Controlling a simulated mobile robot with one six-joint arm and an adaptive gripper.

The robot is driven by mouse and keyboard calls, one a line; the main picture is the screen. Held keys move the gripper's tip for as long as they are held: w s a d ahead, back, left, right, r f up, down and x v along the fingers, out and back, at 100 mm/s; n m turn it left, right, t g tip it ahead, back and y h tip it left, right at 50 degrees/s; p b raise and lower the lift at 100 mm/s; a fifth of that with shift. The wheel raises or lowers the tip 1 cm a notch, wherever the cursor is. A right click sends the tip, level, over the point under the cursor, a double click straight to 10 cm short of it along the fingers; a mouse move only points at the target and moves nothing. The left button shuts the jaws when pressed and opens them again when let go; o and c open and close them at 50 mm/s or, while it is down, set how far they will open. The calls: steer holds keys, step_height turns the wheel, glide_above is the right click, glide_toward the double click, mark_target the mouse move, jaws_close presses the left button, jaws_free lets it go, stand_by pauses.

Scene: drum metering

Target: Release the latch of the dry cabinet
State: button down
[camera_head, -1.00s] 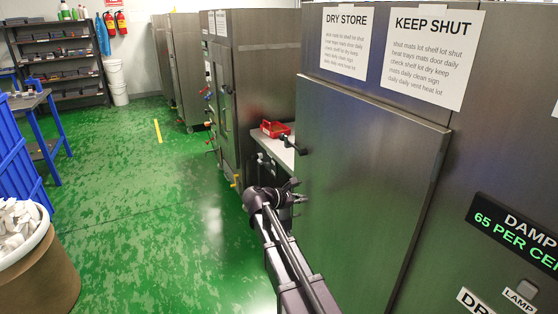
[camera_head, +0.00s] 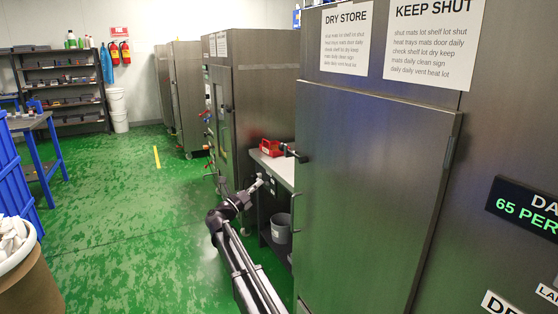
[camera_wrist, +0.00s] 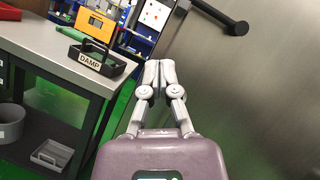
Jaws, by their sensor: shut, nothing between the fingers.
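The dry cabinet (camera_head: 375,190) is the tall grey steel cabinet at the right in the head view, with a large plain door and a "DRY STORE" sign (camera_head: 346,38) above it. Its latch, a dark handle (camera_head: 293,153), sticks out at the door's left edge. In the wrist view the black handle (camera_wrist: 235,27) stands out from the steel door at the upper right. My gripper (camera_head: 262,181) is shut and empty, left of and below the handle in the head view. In the wrist view its fingertips (camera_wrist: 159,64) are together, left of the handle and apart from it.
A bench (camera_wrist: 50,48) beside the cabinet bears a black tray marked "DAMP" (camera_wrist: 97,60); a red bin (camera_head: 271,147) also shows there. A grey bucket (camera_head: 281,228) stands under the bench.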

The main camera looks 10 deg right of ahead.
mark_target(291, 152)
steer(key=shift+d, duration=0.1)
steer(key=a+r+p+x, duration=0.1)
steer(key=r+p+x, duration=0.1)
steer(key=p+x, duration=0.5)
steer(key=shift+w+a+x, duration=0.3)
steer(key=shift+w+x, duration=0.1)
steer(key=shift+x, duration=2.4)
steer(key=shift+r, duration=0.1)
steer(key=shift+w+r, duration=0.1)
steer(key=shift+r+p, duration=0.25)
steer(key=shift+p, duration=0.25)
